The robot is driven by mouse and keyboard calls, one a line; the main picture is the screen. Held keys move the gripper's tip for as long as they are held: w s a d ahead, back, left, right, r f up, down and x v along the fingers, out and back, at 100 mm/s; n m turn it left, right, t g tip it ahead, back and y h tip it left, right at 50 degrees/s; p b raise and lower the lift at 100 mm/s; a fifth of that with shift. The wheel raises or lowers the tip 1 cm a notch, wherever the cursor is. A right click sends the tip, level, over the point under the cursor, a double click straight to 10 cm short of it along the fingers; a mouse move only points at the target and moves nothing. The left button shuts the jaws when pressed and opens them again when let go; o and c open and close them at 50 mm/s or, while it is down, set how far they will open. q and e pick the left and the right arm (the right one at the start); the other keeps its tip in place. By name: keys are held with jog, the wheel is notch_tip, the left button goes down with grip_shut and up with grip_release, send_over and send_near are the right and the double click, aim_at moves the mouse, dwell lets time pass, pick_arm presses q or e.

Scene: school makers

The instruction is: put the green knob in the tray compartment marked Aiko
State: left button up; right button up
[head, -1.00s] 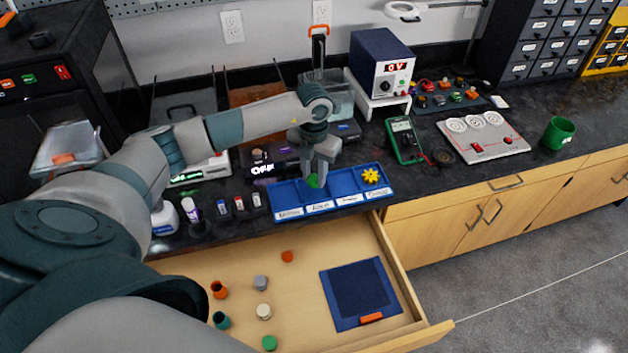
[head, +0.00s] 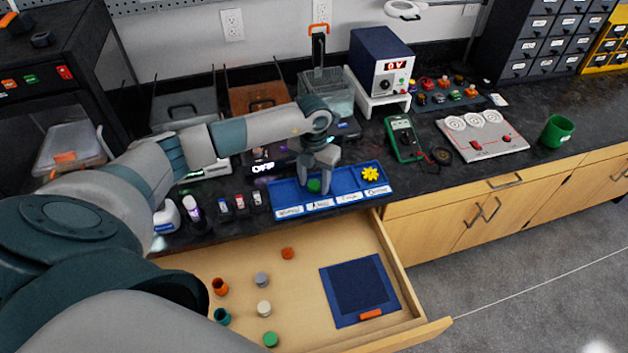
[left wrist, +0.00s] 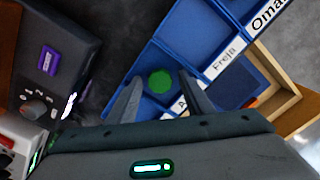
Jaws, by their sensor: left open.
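The green knob (head: 314,185) lies in the second compartment from the left of the blue tray (head: 345,184). In the left wrist view the green knob (left wrist: 160,81) sits beside a label that begins with "A"; the rest of that label is hidden by a finger. The neighbouring labels read Freja (left wrist: 224,60) and Omar (left wrist: 268,16). My left gripper (head: 315,183) is open, with its fingers reaching down on either side of the knob and gaps visible between them and it. My right gripper is not in view.
A yellow gear (head: 371,174) lies in the tray's rightmost compartment. Below the tray an open drawer (head: 300,270) holds several small round pieces and a dark blue mat (head: 360,288). A multimeter (head: 404,138) stands right of the tray; small bottles (head: 240,204) stand left.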

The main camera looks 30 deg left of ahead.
aim_at(314, 184)
pick_arm(q)
jog(key=shift+r, duration=0.15)
jog(key=shift+w+r, duration=0.1)
jog(key=shift+r, duration=0.4)
notch_tip(314, 184, up, 11)
jog(key=b, duration=0.3)
dwell(0.6)
